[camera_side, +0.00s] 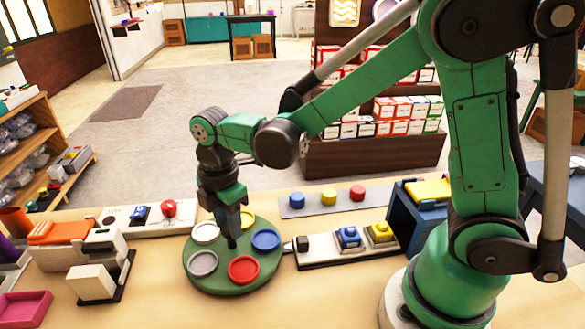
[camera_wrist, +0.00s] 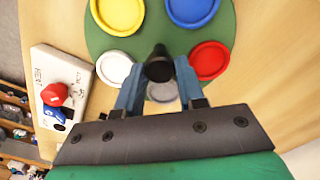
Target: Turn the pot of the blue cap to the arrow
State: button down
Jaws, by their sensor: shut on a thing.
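A green round turntable (camera_side: 226,284) bears several shallow round pots: blue (camera_side: 266,239), red (camera_side: 243,269), grey (camera_side: 202,263), white (camera_side: 205,231) and yellow (camera_side: 247,220). My gripper (camera_side: 229,226) points down over its middle. In the wrist view, my gripper (camera_wrist: 158,82) is shut on a black upright knob (camera_wrist: 159,66) at the turntable's centre. The blue pot (camera_wrist: 192,8) is at the top and the red pot (camera_wrist: 208,60) at the right. A blue cap (camera_side: 297,199) stands left of a yellow and a red cap on a grey strip. I cannot make out an arrow.
A white panel with blue and yellow switches (camera_side: 348,238) stands right of the turntable. Another panel with a red knob (camera_side: 169,208) is behind it to the left. White blocks (camera_side: 92,282) and an orange-topped box (camera_side: 62,231) stand at the left. Bare table lies in front.

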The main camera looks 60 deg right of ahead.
jog(key=c, duration=0.5)
grip_release()
jog(key=shift+r, duration=2.8)
jog(key=shift+s+d+r+m, duration=0.15)
jog(key=shift+d+m, duration=0.05)
jog(key=shift+m, duration=0.2)
jog(key=s+d+m+t, duration=0.2)
jog(key=m, duration=0.3)
jog(key=s+d+r+m+t, duration=0.1)
jog(key=s+d+m+t, duration=0.1)
jog(key=m, duration=0.4)
jog(key=s+d+m+t, duration=0.1)
jog(key=d+m+t, duration=0.1)
jog(key=m, duration=0.3)
jog(key=shift+s+d+r+t, duration=0.35)
jog(key=shift+s+t, duration=0.05)
jog(key=shift+t, duration=0.2)
